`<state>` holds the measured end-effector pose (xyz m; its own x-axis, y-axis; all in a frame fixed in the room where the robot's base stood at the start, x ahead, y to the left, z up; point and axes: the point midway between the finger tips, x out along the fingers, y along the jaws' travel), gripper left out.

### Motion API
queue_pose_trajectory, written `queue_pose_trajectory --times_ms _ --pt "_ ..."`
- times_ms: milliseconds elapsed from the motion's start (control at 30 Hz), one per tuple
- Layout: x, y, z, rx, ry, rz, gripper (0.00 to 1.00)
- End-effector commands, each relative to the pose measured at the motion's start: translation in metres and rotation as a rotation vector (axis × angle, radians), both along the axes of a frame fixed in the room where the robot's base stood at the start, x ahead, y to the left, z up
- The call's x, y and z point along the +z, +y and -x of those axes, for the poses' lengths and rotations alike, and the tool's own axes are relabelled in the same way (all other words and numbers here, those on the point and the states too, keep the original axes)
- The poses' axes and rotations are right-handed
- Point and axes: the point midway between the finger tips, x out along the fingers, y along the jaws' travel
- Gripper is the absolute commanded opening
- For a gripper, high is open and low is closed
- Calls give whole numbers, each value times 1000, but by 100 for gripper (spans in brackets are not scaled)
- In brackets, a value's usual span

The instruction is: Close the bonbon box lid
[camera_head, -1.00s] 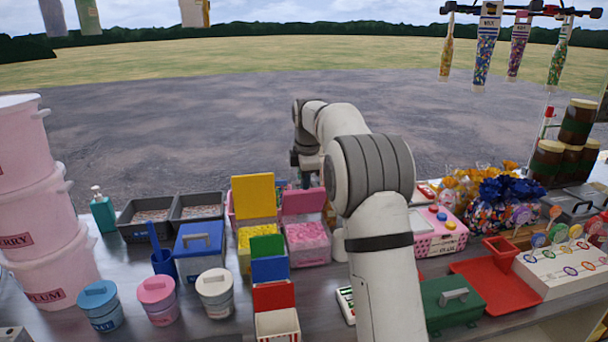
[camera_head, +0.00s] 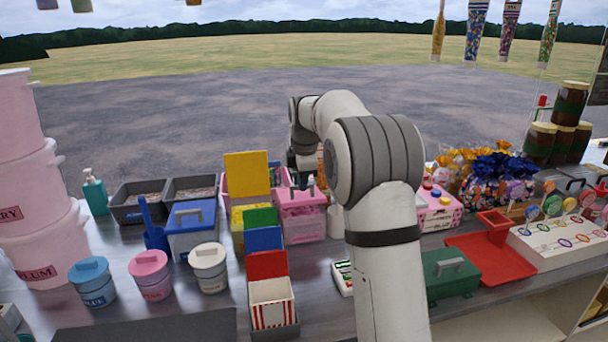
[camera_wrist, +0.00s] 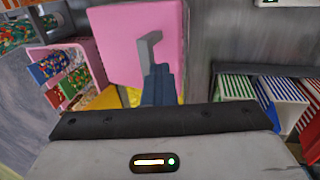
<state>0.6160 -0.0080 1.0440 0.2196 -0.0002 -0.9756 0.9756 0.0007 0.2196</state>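The bonbon box (camera_head: 304,231) is pink and stands on the counter to the left of my arm. Its pink lid (camera_head: 290,206) lies down over the box, with a grey handle on top. I cannot tell whether it sits fully flush. In the wrist view the lid (camera_wrist: 118,38) fills the upper middle, with its grey handle (camera_wrist: 148,48). My gripper (camera_wrist: 160,72) is shut, its dark fingers together and empty, at the lid beside the handle. In the head view my gripper (camera_head: 302,184) is just above the lid, partly hidden by my arm.
A blue box (camera_head: 192,232) is further left. A green case (camera_head: 450,275) and red tray (camera_head: 490,262) lie right.

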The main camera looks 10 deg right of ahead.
Motion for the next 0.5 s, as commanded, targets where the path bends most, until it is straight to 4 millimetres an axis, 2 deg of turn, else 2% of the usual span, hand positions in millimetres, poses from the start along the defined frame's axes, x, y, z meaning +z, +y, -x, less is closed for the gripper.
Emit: queue_pose_trajectory --times_ms 33,200,500 --pt "-16 0 -3 0 -4 0 0" --pt "-18 0 0 0 -8 0 0" --pt "-42 0 10 1 -16 0 0"
